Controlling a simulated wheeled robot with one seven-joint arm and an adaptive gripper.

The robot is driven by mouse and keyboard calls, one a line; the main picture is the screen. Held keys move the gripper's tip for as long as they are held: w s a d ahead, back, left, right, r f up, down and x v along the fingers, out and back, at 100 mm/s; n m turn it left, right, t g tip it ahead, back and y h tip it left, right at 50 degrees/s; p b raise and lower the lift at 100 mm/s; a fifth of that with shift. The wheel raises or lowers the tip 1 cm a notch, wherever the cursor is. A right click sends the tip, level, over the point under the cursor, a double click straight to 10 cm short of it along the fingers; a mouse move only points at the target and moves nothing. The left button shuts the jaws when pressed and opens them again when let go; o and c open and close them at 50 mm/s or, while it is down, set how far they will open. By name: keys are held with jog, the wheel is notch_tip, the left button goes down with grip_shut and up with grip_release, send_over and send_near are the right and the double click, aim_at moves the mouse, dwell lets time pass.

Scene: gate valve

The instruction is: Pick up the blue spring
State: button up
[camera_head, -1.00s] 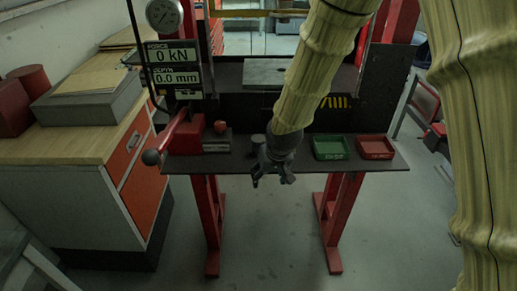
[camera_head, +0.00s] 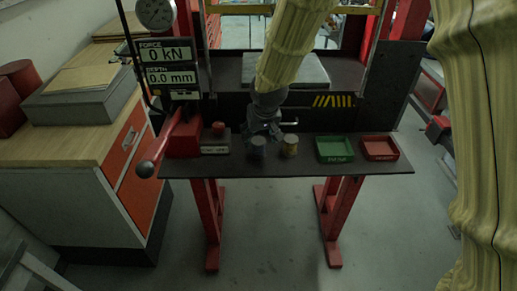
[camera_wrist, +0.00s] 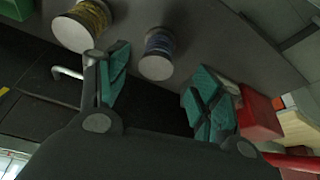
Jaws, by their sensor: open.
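The blue spring (camera_head: 257,147) stands upright on the dark shelf of the press, left of a yellow spring (camera_head: 290,145). In the wrist view the blue spring (camera_wrist: 160,42) shows as a coil between pale end discs, beyond the gap between my fingers. My gripper (camera_head: 265,126) is just behind and above the springs in the head view. Its fingers with teal pads are spread and empty in the wrist view (camera_wrist: 160,78). The blue spring is apart from both fingers as far as I can see.
A green tray (camera_head: 334,149) and a red tray (camera_head: 380,148) sit on the shelf to the right. A red block with a lever (camera_head: 182,138) and a small labelled block (camera_head: 215,146) stand at left. The shelf's front strip is clear.

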aim_at(259, 143)
jog(key=x, duration=0.2)
jog(key=shift+w+f, duration=0.15)
jog(key=shift+f, duration=0.1)
jog(key=shift+p+x, duration=1.2)
jog(key=shift+x, duration=0.2)
jog(key=shift+p+x, duration=0.35)
jog(key=shift+x, duration=0.9)
jog(key=shift+s+d+f, duration=0.1)
jog(key=shift+s+d, duration=0.1)
jog(key=c, duration=1.3)
jog(key=shift+o, duration=0.2)
